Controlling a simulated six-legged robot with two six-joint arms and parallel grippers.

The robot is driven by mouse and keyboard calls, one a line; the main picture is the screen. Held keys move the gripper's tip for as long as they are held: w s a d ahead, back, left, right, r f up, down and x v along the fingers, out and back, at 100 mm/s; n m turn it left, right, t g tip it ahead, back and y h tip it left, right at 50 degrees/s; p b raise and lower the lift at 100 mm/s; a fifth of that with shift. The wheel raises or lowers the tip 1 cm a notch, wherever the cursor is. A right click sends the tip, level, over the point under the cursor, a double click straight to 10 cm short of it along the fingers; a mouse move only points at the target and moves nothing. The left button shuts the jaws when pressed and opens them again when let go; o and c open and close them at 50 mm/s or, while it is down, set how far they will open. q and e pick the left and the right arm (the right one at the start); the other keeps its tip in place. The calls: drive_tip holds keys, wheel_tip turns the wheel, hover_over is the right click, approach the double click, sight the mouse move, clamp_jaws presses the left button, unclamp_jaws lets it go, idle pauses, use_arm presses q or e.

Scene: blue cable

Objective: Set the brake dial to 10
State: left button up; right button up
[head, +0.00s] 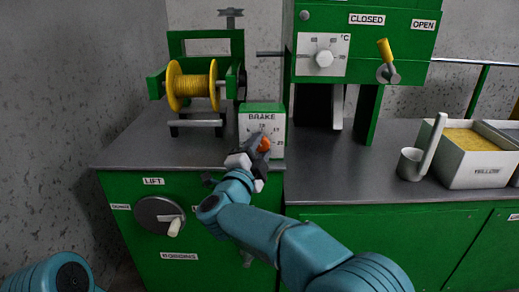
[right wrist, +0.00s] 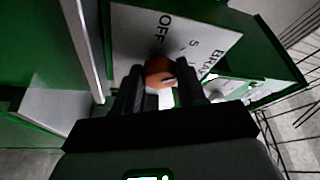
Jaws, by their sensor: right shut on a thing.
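The marks OFF and 5 show on the face there; the dial's exact setting cannot be read. My left gripper is not in view; only part of my left arm shows at the bottom left.
A yellow spool (head: 192,85) stands on the counter left of the box. A green machine with a white °C dial (head: 323,57) and yellow-handled lever (head: 386,58) rises to the right. A scoop (head: 418,155) and a yellow-filled bin (head: 460,172) stand further right. A LIFT wheel (head: 155,215) is below.

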drive_tip(key=m+g, duration=0.1)
drive_tip(key=m, duration=0.1)
drive_tip(key=shift+r+m+p, duration=0.2)
drive_tip(key=shift+m+p, duration=0.2)
drive_tip(key=shift+m+g+p, duration=0.6)
drive_tip(key=shift+m+g, duration=0.1)
drive_tip(key=shift+m, duration=1.2)
drive_tip(key=o, duration=1.1)
drive_tip(key=shift+c, duration=0.2)
